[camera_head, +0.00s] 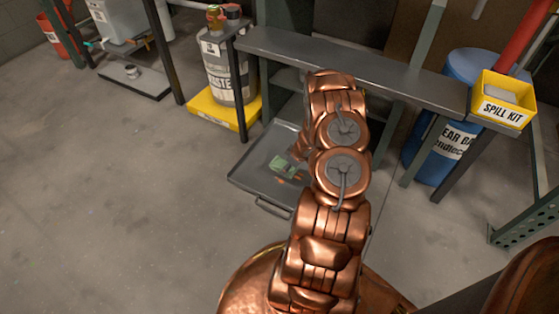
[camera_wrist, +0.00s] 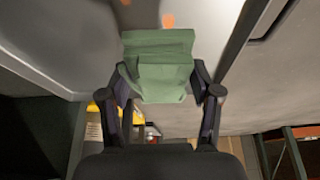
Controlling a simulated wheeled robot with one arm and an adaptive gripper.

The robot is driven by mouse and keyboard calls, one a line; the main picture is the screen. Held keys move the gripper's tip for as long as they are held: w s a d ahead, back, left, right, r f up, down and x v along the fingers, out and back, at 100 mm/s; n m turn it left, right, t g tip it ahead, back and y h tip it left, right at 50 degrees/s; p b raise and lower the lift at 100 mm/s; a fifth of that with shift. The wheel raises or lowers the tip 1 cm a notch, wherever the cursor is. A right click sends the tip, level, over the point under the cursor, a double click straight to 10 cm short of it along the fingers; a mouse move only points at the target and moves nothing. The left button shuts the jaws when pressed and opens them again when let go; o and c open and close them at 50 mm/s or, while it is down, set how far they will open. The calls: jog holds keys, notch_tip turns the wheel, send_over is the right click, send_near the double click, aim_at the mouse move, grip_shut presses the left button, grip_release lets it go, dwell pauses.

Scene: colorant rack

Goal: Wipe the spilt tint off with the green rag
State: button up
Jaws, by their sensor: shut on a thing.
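The green rag (camera_wrist: 158,65) is folded and held between the two fingers of my gripper (camera_wrist: 160,88) in the wrist view. The rag also shows in the head view (camera_head: 281,163), over the grey metal tray (camera_head: 247,176). Small orange tint spots (camera_head: 294,178) lie on the tray near the rag. In the wrist view, an orange spot (camera_wrist: 167,20) shows just beyond the rag's far edge, with another at the top edge. I cannot tell whether the rag touches the tray. My arm hides the gripper and the tray's right part in the head view.
The tray has a front handle (camera_head: 273,207) and sits beneath a dark shelf (camera_head: 330,55). A waste drum (camera_head: 228,75) on a yellow base stands behind left. A blue drum (camera_head: 430,160) and a yellow spill kit bin (camera_head: 503,98) are at right. The floor at left is clear.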

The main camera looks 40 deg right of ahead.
jog(key=shift+w+f, duration=0.1)
jog(key=shift+b+x, duration=0.8)
jog(key=shift+b, duration=0.35)
jog(key=b, duration=0.6)
send_over(284, 180)
jog(key=s, duration=0.2)
jog(key=f, duration=0.4)
jog(key=shift+w+d+f, duration=0.1)
jog(key=shift+w+f, duration=0.1)
jog(key=shift+w, duration=0.05)
jog(key=shift+f, duration=0.95)
jog(key=shift+s+d+r+p, duration=0.1)
jog(key=shift+s+d+p, duration=0.1)
jog(key=shift+s, duration=0.4)
jog(key=shift+s+d+p, duration=0.15)
jog(key=shift+s+p, duration=0.1)
jog(key=shift+s, duration=0.3)
jog(key=shift+s+d+r+p, duration=0.1)
jog(key=shift+s+d+p, duration=0.1)
jog(key=shift+s, duration=0.4)
jog(key=shift+f+p, duration=0.1)
jog(key=shift+p, duration=0.7)
